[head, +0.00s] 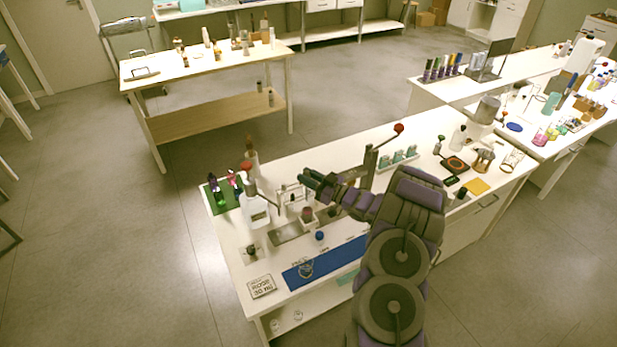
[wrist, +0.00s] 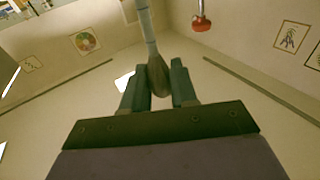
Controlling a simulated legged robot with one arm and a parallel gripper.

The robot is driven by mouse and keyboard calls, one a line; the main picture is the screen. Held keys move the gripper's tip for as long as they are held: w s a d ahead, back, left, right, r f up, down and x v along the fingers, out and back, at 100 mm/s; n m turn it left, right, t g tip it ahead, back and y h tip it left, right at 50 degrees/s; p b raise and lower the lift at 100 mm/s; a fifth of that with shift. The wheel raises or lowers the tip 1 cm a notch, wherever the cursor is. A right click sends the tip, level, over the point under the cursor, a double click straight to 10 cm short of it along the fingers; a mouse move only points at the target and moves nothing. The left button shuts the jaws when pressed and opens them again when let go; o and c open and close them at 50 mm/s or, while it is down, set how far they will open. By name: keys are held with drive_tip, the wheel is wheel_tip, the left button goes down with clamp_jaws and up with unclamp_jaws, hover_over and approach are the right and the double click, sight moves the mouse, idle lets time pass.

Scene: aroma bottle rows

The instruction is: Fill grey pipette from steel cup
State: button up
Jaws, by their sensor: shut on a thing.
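My gripper (head: 311,180) is over the left part of the near bench. In the wrist view my gripper (wrist: 160,85) has its two teal fingers shut on the bulb of the grey pipette (wrist: 158,72). The pipette's pale stem runs up and out of the top of that view. In the head view I cannot make out the pipette at the fingers. A small cup-like vessel (head: 307,214) with a dark reddish inside stands just below my gripper; I cannot tell whether it is the steel cup. The pipette's tip and any liquid in it are hidden.
A white bottle with a red top (head: 255,209) and a green tray (head: 221,199) of coloured vials stand left of my gripper. A blue mat (head: 325,264) lies in front. Small teal-topped items (head: 398,159) stand further right.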

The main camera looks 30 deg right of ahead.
drive_tip(key=shift+s+d+p, duration=0.1)
drive_tip(key=shift+s+p, duration=0.1)
drive_tip(key=shift+p, duration=0.15)
drive_tip(key=shift+f, duration=5.45)
drive_tip(key=shift+o, duration=0.3)
clamp_jaws()
